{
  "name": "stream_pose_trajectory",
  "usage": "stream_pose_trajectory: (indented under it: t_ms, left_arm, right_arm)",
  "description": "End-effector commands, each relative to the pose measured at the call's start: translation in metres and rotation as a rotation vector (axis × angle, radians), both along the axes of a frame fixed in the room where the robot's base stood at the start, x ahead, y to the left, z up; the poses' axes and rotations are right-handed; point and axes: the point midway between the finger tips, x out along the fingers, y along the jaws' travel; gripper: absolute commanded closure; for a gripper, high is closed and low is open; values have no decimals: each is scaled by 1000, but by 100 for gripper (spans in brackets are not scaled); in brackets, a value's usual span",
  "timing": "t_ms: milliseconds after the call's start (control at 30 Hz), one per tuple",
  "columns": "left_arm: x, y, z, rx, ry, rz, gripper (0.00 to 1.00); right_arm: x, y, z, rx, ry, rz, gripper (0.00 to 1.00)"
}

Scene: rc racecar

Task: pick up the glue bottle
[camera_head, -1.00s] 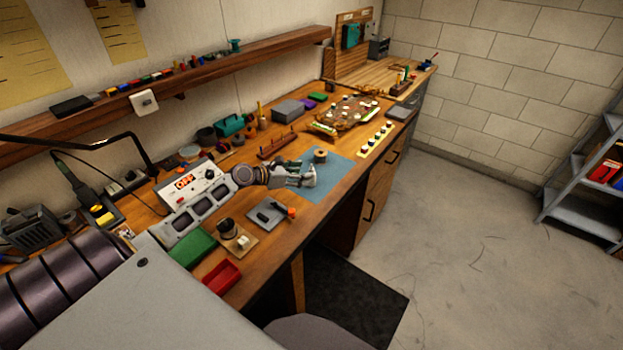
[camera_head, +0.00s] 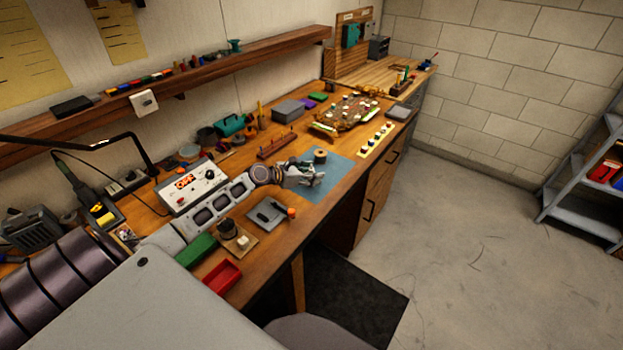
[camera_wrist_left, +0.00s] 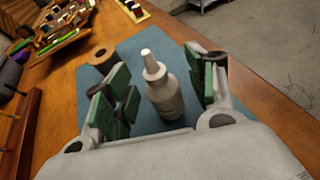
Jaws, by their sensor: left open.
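The glue bottle (camera_wrist_left: 164,92) is white with a narrow nozzle and stands upright on the blue mat (camera_wrist_left: 68,123) in the left wrist view. My left gripper (camera_wrist_left: 165,85) is open, with its green-padded fingers on either side of the bottle and gaps showing between pads and bottle. In the head view my left gripper (camera_head: 312,174) is over the blue mat (camera_head: 337,170), and the bottle cannot be made out there behind it. My right gripper is not in view.
A tape roll (camera_head: 320,155) sits on the mat just beyond the gripper. A wooden rack (camera_head: 277,145) and a cluttered board (camera_head: 347,115) stand farther back. A grey tray (camera_head: 267,214) and red bin (camera_head: 222,276) lie nearer. The bench's front edge is close.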

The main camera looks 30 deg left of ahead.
Motion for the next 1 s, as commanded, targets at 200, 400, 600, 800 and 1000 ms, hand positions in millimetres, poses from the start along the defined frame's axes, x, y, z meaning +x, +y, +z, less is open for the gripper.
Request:
stream_pose_trajectory:
  t_ms: [200, 400, 600, 800, 1000]
  left_arm:
    - [1, 0, 0, 0, 0, 0, 43]
    - [1, 0, 0, 0, 0, 0, 43]
    - [0, 0, 0, 0, 0, 0, 60]
    - [0, 0, 0, 0, 0, 0, 86]
    - [1, 0, 0, 0, 0, 0, 90]
  right_arm:
    - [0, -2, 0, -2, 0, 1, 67]
    - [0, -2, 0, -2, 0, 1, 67]
    - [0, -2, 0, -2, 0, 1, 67]
    - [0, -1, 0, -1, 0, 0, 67]
    - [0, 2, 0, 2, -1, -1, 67]
